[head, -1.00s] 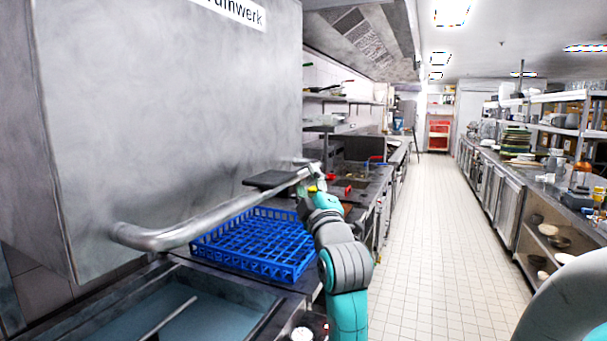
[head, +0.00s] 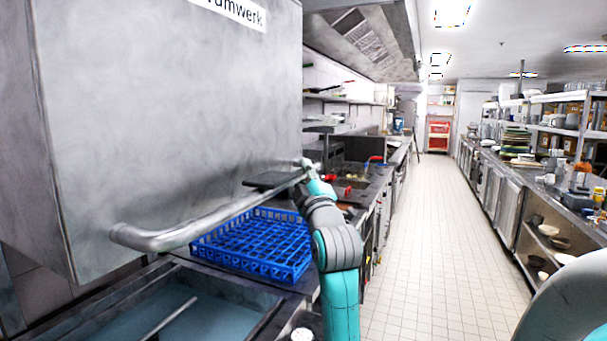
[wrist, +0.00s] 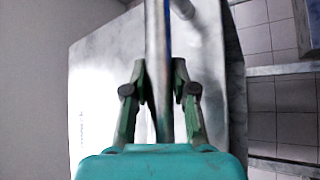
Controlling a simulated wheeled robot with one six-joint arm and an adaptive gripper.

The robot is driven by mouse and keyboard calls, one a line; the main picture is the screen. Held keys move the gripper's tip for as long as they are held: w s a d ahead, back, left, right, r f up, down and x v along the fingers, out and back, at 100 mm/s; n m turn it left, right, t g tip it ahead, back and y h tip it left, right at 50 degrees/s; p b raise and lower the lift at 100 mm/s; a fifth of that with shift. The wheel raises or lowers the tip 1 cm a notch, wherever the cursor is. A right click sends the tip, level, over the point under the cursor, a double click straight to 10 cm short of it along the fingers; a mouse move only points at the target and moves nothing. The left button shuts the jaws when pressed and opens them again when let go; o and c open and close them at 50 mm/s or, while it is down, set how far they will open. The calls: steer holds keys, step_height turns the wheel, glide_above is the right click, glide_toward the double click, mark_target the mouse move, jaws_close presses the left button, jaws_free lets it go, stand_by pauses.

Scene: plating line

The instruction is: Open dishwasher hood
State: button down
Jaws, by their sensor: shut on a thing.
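The dishwasher hood (head: 170,110) is a large grey steel box at the left of the head view. Its lower edge stands above the counter, and a blue dish rack (head: 255,245) shows below it. A long tubular handle (head: 215,218) runs along the hood's lower front. My gripper (head: 309,174) is at the handle's far right end. In the wrist view, the handle (wrist: 158,35) passes between both fingers of my gripper (wrist: 159,82), which is shut on it. The hood (wrist: 105,90) lies behind the bar there. The exact finger contact is small in the head view.
A sink basin (head: 185,315) is at the front left, below the handle. A counter with cooking gear runs back beyond my arm. The tiled aisle (head: 420,240) is clear. A counter with dishes and shelves (head: 545,200) lines the right side.

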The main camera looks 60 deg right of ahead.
steer(key=shift+f, duration=2.4)
steer(key=c, duration=0.9)
jaws_free()
steer(key=shift+v, duration=3.75)
